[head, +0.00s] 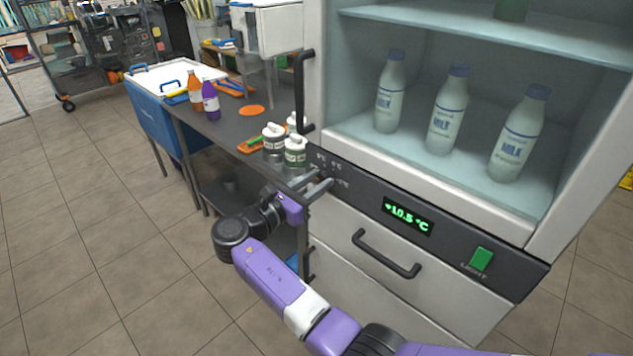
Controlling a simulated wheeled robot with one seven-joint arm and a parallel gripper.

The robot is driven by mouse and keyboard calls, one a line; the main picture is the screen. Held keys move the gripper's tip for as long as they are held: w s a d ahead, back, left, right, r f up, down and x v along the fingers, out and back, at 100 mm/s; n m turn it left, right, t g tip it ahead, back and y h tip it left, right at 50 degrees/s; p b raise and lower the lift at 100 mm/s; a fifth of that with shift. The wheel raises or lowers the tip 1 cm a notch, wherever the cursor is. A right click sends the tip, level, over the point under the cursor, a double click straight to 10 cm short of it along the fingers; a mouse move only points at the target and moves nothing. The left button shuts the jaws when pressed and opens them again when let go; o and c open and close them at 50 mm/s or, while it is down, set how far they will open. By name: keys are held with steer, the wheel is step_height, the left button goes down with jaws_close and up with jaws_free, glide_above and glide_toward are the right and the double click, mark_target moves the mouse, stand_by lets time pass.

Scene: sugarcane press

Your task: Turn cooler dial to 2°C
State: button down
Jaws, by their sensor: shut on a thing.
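The cooler (440,205) stands at right with a dark control panel along its front. The dial (328,174) is at the panel's left end, small and mostly hidden by my gripper. Small temperature marks surround it, too tiny to read surely. The green display (407,216) appears to read +10.5 °C. My gripper (323,181) reaches the panel from the left, its fingers closed on the dial. I cannot see where the dial's pointer sits.
Milk bottles (447,110) stand on the cooler's shelf. A green light switch (482,259) and a drawer handle (386,254) are right of and below my gripper. A dark table (228,124) with bottles and jars stands close at left. The tiled floor at left is clear.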

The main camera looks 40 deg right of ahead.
steer(key=shift+m, duration=0.4)
steer(key=m, duration=0.3)
steer(key=shift+s+m, duration=0.1)
steer(key=shift+m, duration=0.2)
steer(key=m+b, duration=0.9)
steer(key=m, duration=0.1)
steer(key=f+m+b, duration=0.1)
steer(key=m+b, duration=0.8)
steer(key=m, duration=0.2)
steer(key=m+b, duration=0.9)
steer(key=m, duration=0.1)
steer(key=shift+f+b, duration=0.15)
steer(key=shift+b, duration=0.15)
steer(key=shift+m, duration=0.4)
steer(key=c, duration=1)
jaws_free()
